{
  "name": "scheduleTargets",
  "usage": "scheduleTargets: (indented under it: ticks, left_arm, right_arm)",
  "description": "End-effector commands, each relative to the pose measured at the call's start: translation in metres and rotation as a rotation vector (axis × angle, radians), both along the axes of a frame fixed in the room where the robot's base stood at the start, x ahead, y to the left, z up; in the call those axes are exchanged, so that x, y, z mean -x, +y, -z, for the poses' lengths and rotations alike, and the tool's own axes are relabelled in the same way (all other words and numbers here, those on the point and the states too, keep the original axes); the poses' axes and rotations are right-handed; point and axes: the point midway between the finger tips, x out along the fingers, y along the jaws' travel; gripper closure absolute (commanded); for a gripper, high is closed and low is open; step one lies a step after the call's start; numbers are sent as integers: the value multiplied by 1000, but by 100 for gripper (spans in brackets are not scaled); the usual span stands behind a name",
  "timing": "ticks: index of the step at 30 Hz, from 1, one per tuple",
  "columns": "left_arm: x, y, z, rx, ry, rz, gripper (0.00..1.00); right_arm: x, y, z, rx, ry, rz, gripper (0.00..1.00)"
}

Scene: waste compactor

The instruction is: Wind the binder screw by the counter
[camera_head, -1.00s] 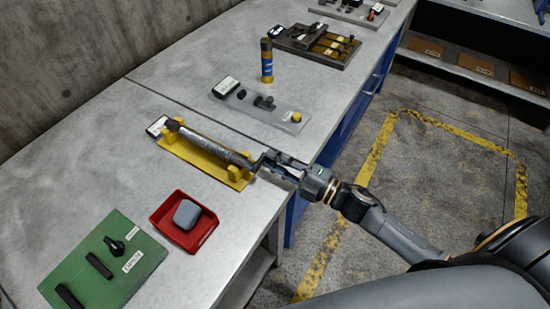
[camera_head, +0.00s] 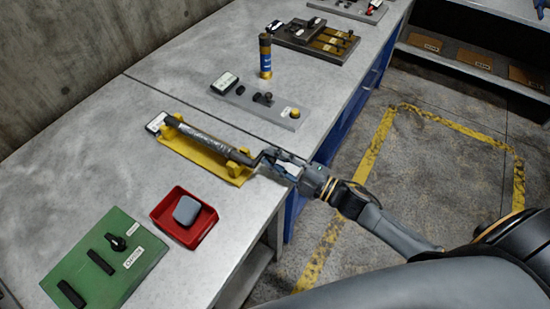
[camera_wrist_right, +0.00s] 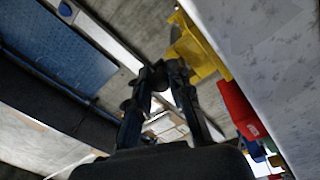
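The binder screw (camera_head: 205,136), a grey metal rod, lies in a yellow bracket (camera_head: 171,144) near the counter edge; the bracket also shows in the right wrist view (camera_wrist_right: 195,48). A small counter display (camera_head: 157,122) sits at the screw's far left end. A dark crank (camera_head: 262,157) is at its right end. My right gripper (camera_head: 275,163) is at this crank, beyond the bracket. In the right wrist view its fingertips (camera_wrist_right: 164,75) are close together around a dark piece that looks like the crank handle. The exact contact is partly hidden. My left gripper is not in view.
A red tray (camera_head: 164,222) with a grey-blue block (camera_head: 186,210) and a green panel (camera_head: 92,293) are nearer on the bench. A grey plate with a knob (camera_head: 295,113) and an upright blue cylinder (camera_head: 265,58) stand beyond. The floor right of the bench is clear.

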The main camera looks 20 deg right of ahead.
Motion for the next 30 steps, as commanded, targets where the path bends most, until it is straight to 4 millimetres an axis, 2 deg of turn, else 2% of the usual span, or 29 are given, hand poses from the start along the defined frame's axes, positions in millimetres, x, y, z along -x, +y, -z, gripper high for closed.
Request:
scheduleTargets:
  ticks: [1,3,14,17,30]
  left_arm:
    - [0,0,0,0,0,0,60]
    - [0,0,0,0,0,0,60]
    - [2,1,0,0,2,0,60]
    - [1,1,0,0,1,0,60]
    - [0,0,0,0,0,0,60]
  right_arm:
    - [0,0,1,2,1,1,69]
    - [0,0,1,2,1,1,57]
    - [4,-3,1,2,2,1,57]
    - [13,-10,3,1,3,0,57]
    - [81,-63,10,2,5,1,57]
